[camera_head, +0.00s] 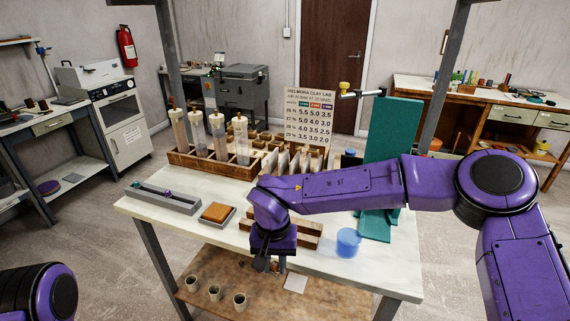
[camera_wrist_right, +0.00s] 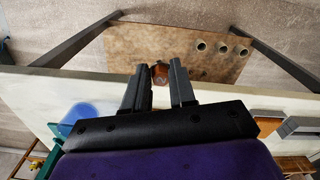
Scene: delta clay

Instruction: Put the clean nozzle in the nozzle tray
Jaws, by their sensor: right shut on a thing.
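My right gripper (camera_head: 268,265) hangs fingers-down past the front edge of the white table, above the lower brown shelf. In the wrist view its two dark fingers (camera_wrist_right: 159,78) stand apart around a small coppery-brown piece (camera_wrist_right: 160,74), which I take to be the nozzle; it is small and partly hidden, so its cleanness cannot be told. A long grey tray (camera_head: 180,204), probably the nozzle tray, lies at the table's left front with a purple and a teal piece in it. It is left of the gripper and apart from it. My left gripper is out of view.
A sponge-like orange block on a small tray (camera_head: 218,214) lies between grey tray and gripper. A wooden rack (camera_head: 205,167) with upright syringes stands behind. A blue translucent cup (camera_head: 348,241) and green stand (camera_head: 392,130) are right. Several pale cups (camera_head: 215,292) sit on the lower shelf.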

